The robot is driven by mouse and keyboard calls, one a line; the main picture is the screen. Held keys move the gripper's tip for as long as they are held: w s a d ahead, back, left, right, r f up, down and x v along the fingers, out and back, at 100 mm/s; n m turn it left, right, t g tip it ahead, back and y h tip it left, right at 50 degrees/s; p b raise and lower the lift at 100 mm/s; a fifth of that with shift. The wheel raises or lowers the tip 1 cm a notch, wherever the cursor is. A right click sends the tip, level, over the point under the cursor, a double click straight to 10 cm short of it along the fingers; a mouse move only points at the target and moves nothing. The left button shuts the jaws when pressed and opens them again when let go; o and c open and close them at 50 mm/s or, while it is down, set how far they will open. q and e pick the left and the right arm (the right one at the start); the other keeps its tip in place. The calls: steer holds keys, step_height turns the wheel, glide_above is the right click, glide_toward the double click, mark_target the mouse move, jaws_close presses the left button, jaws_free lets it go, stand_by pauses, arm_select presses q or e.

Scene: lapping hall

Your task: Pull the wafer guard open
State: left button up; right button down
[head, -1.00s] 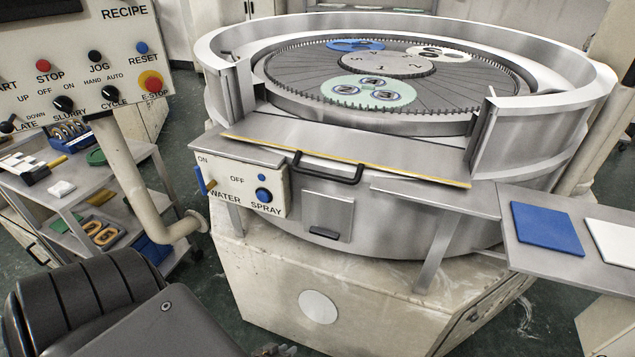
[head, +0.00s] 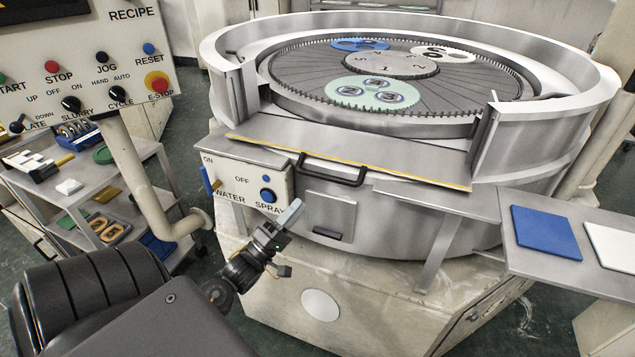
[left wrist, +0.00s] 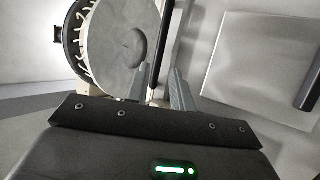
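The wafer guard appears to be the steel panel (head: 405,158) with a yellow front edge, lying across the front gap in the round machine's rim. A black bar handle (head: 332,179) is fixed at its left front. My left gripper (head: 286,218) is in front of the machine, below and left of this handle, apart from it and empty. In the left wrist view its two grey fingers (left wrist: 160,88) stand apart. A dark bar (left wrist: 160,45) shows beyond them; I cannot tell whether it is the handle. My right gripper is out of view.
The WATER/SPRAY box (head: 240,184) is just behind and left of my gripper. A small hatch (head: 331,213) is below the handle. A shelf with a blue pad (head: 546,231) juts out at the right. A control panel (head: 75,65) and cart (head: 135,185) are at the left.

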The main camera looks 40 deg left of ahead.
arm_select(q)
steer(key=a+p+x, duration=0.1)
steer(key=p+x, duration=0.1)
steer(key=x, duration=0.6)
steer(key=shift+w+d, duration=0.3)
steer(key=shift+d, duration=0.2)
jaws_close()
steer(key=shift+r, duration=0.1)
